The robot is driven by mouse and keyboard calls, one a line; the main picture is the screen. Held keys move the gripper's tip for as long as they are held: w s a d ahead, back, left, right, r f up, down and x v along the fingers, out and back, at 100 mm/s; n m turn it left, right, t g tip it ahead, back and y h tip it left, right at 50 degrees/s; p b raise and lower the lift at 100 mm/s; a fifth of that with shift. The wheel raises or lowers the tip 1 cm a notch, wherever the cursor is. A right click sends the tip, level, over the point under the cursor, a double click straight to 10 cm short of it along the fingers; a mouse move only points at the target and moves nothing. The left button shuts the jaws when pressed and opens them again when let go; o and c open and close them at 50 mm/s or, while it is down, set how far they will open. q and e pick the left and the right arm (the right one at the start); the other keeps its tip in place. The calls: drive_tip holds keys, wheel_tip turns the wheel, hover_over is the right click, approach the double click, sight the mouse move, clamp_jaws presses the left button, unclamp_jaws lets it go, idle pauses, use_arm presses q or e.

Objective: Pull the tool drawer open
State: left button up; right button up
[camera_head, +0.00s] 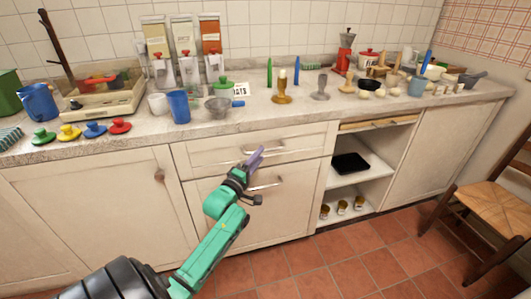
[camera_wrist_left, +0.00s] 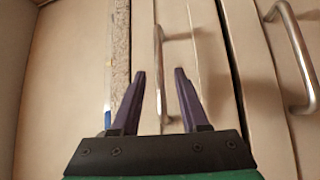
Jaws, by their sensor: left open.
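The upper cream drawer (camera_head: 215,158) under the counter has a metal bar handle, partly hidden behind my left gripper (camera_head: 256,158). The drawer front looks shut, flush with the cabinet. In the left wrist view, my left gripper (camera_wrist_left: 160,78) is open, with its two purple fingers apart. The upper drawer's handle (camera_wrist_left: 159,60) shows between the fingers, and I cannot tell whether they touch it. A lower drawer (camera_head: 215,200) has its own bar handle (camera_head: 268,185), which also shows at the right of the left wrist view (camera_wrist_left: 296,55). My right gripper is not in view.
The counter (camera_head: 140,133) above holds coloured lids, a blue cup (camera_head: 179,107), dispensers and several small items. An open shelf (camera_head: 375,185) with a black tray (camera_head: 351,163) is right of the drawers. A wooden chair (camera_head: 495,205) stands at the far right. The tiled floor in front is clear.

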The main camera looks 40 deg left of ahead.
use_arm(q)
drive_tip(key=x, duration=0.3)
drive_tip(key=shift+w+a, duration=0.1)
drive_tip(key=shift+w, duration=0.3)
clamp_jaws()
idle(1.1)
